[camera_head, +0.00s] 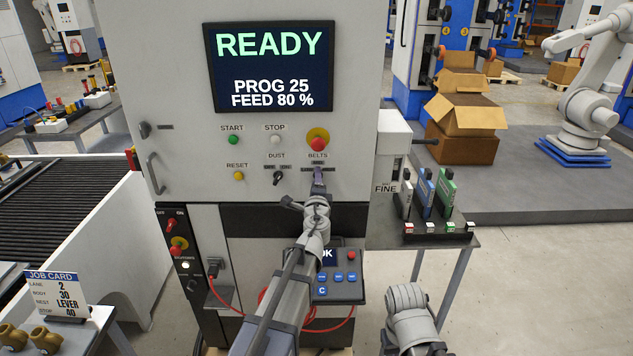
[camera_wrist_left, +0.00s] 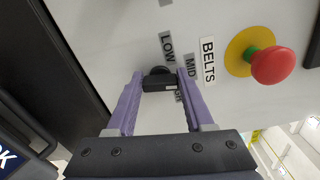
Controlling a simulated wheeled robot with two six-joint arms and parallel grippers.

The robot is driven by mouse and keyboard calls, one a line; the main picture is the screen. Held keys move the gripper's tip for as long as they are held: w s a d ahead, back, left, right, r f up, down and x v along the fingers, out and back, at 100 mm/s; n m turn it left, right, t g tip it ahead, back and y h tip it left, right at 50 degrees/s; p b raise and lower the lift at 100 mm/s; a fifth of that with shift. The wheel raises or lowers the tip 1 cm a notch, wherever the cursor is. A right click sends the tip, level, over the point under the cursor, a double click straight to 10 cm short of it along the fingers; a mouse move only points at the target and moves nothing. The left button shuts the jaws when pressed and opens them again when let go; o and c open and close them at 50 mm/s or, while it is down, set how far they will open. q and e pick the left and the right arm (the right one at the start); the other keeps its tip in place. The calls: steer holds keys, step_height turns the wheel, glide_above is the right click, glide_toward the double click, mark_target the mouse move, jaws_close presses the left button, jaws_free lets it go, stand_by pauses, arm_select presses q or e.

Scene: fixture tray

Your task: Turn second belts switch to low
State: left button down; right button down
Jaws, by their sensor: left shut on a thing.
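The black belts switch (camera_wrist_left: 158,84) is on the light grey cabinet front, beside the labels LOW (camera_wrist_left: 167,45), MID (camera_wrist_left: 190,67) and a partly covered third label. My left gripper (camera_wrist_left: 160,88) has its purple fingers on both sides of the switch and is shut on it. In the head view my left gripper (camera_head: 318,182) is below the BELTS label (camera_head: 318,156) and hides the switch. I cannot tell clearly which label the switch points to. My right gripper is not in view.
A red mushroom button (camera_wrist_left: 273,65) on a yellow ring is close to the BELTS label. The dust switch (camera_head: 278,178) and yellow reset button (camera_head: 238,176) are to the left. A pendant (camera_head: 340,289) hangs below. A side table (camera_head: 450,237) stands right.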

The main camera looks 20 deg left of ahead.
arm_select(q)
steer(key=n, duration=1)
steer(key=shift+f+n, duration=0.25)
steer(key=shift+n, duration=0.35)
steer(key=shift+c, duration=1.4)
jaws_free()
steer(key=v, duration=0.7)
steer(key=shift+s+d, duration=0.2)
steer(key=shift+s, duration=0.2)
